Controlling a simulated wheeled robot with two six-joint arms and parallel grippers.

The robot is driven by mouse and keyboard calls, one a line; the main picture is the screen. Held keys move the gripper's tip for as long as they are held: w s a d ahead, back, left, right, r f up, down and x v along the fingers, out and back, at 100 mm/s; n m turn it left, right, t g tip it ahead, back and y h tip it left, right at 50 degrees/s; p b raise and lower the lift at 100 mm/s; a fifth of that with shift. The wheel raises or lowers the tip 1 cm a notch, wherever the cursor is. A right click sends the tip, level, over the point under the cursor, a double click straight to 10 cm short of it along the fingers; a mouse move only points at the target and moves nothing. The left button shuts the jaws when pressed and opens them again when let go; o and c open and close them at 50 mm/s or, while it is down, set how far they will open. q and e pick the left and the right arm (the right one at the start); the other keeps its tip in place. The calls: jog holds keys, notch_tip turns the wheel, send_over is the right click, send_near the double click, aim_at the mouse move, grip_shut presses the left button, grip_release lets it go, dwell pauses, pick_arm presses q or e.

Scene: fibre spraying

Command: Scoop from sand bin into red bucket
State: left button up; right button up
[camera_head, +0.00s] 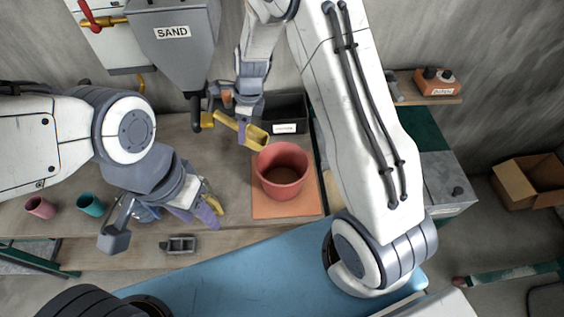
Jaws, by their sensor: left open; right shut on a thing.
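The grey sand bin (190,60), labelled SAND, hangs on the wall at the upper left, with a dark spout below it. The red bucket (283,190) stands upright on an orange mat (310,202) near the middle of the bench; its inside looks reddish brown. My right gripper (242,124) is shut on a yellow scoop (257,138), whose head is by the bucket's upper left rim. I cannot tell whether they touch or whether the scoop holds sand. My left gripper (198,212) is open over the bench's front left, its fingers partly overlapping a yellow item.
A pink cup (40,207) and a teal cup (90,204) are at the far left. A black bin (288,109) stands behind the bucket. A small grey object (180,244) is near the front edge. A cardboard box (530,180) is far right.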

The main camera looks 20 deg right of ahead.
aim_at(218, 112)
jog(key=a+r, duration=0.1)
jog(key=w+a+r+h, duration=0.1)
jog(key=a+r+g+h, duration=0.1)
jog(key=shift+w+r, duration=0.35)
jog(key=shift+w+a+r+g+h, duration=0.25)
jog(key=shift+a+r+g+h, duration=0.15)
jog(key=shift+r+h, duration=0.1)
jog(key=shift+w+a+r+h, duration=0.25)
jog(key=shift+a+r+h, duration=0.1)
jog(key=shift+a+h, duration=0.1)
jog(key=shift+w+a+g+h, duration=0.4)
jog(key=shift+a+g+h, duration=0.25)
jog(key=shift+g+h, duration=0.1)
